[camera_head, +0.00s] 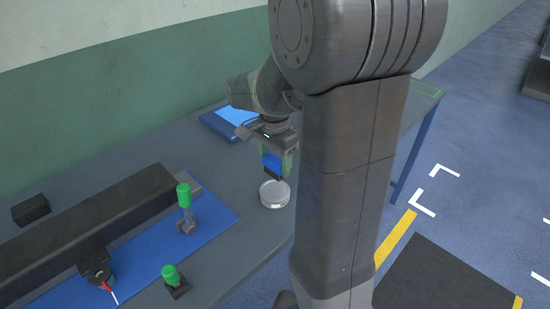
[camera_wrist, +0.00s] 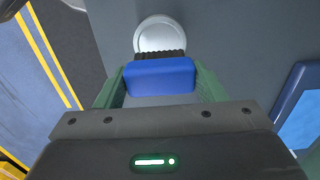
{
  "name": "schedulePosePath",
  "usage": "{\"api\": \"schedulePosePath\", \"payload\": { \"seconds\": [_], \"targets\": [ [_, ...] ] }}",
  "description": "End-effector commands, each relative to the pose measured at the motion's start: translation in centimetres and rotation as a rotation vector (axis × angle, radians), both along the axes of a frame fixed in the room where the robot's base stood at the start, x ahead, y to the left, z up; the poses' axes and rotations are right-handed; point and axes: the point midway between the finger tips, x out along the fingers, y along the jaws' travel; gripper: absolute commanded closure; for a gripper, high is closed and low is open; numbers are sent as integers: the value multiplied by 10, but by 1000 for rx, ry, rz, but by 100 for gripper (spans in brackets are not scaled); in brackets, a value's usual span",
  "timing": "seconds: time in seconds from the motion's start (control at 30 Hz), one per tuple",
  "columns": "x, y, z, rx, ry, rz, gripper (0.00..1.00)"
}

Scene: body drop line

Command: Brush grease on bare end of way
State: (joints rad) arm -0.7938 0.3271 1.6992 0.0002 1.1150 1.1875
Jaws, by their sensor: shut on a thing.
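My gripper (camera_head: 276,158) is shut on a brush with a blue handle (camera_wrist: 160,77) and dark bristles (camera_wrist: 160,56). The bristles point down at a round, pale tin (camera_head: 274,194), which also shows in the wrist view (camera_wrist: 160,34). The bristle tips are at or just above the tin's top; I cannot tell if they touch. The way is a long rail whose short grey bare end (camera_head: 190,183) shows past a long dark cover (camera_head: 95,232). It lies on a blue mat (camera_head: 215,222), left of my gripper.
A green-handled upright piece (camera_head: 184,197) stands beside the rail's end, and another green-topped piece (camera_head: 171,275) stands nearer. A dark fitting with a red pointer (camera_head: 98,274) sits by the cover. A black block (camera_head: 31,209) lies behind it. A blue tray (camera_head: 222,118) lies at the back.

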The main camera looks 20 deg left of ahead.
Motion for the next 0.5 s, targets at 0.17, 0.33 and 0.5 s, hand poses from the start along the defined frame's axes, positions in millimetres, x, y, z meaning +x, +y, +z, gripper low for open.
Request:
{"api": "schedulePosePath", "payload": {
  "seconds": [0.17,0.33,0.5],
  "targets": [
    [0,0,-19,-1,0,1,55],
    [0,0,-38,0,0,1,55],
    [0,0,-52,0,0,1,55]
  ]
}}
